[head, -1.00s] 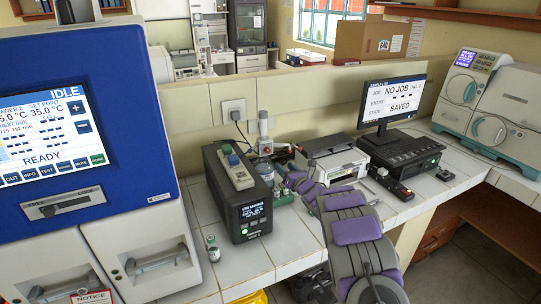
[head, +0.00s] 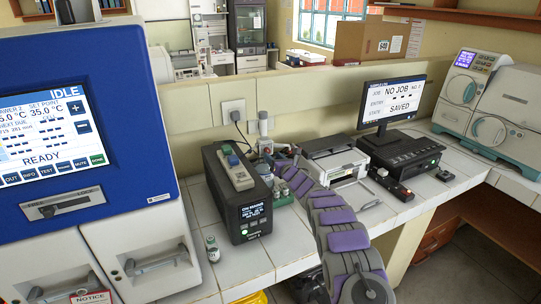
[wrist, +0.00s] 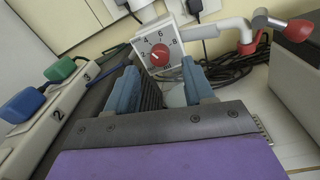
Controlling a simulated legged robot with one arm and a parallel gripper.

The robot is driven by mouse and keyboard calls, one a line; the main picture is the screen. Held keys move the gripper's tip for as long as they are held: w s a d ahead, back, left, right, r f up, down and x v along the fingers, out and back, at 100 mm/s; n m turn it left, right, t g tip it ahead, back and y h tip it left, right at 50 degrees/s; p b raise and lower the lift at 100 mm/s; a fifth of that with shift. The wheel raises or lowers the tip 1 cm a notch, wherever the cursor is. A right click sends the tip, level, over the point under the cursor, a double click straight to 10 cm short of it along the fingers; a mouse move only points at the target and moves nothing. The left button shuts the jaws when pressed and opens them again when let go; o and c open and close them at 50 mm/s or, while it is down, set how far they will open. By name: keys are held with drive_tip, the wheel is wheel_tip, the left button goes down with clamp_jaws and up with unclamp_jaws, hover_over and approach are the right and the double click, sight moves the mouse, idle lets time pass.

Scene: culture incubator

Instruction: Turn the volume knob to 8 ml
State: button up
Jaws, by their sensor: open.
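The volume knob (wrist: 160,55) is a red round knob on a white square dial plate (wrist: 143,46) with numbers 2, 4, 6 and 8, at the top of the wrist view. The number its mark points to is too small to tell. My gripper (wrist: 163,78) is open, its blue-grey fingers spread left and right below the knob. The knob appears beyond the fingertips, between them, with nothing held. In the head view, the dispenser (head: 264,146) stands behind the black box, and my arm reaches toward it; the knob's setting cannot be read there.
A black box (head: 240,205) with a numbered white switch unit (head: 237,172) stands left of my arm. Dark cables (wrist: 235,75) lie right of the dial. A white pipe with a red-handled fitting (wrist: 246,42) sticks out right. A printer (head: 335,160) stands right of my arm.

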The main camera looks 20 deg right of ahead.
sight(269, 152)
drive_tip(key=shift+w+f, duration=0.1)
drive_tip(key=shift+w, duration=0.25)
drive_tip(key=shift+w+a+r, duration=0.1)
drive_tip(key=shift+w+r, duration=0.1)
drive_tip(key=shift+w, duration=0.2)
drive_tip(key=shift+w+a, duration=0.1)
drive_tip(key=shift+w, duration=0.45)
drive_tip(key=shift+w+d+f, duration=0.1)
drive_tip(key=shift+w+d, duration=0.1)
drive_tip(key=shift+w, duration=0.3)
drive_tip(key=shift+c, duration=0.4)
clamp_jaws()
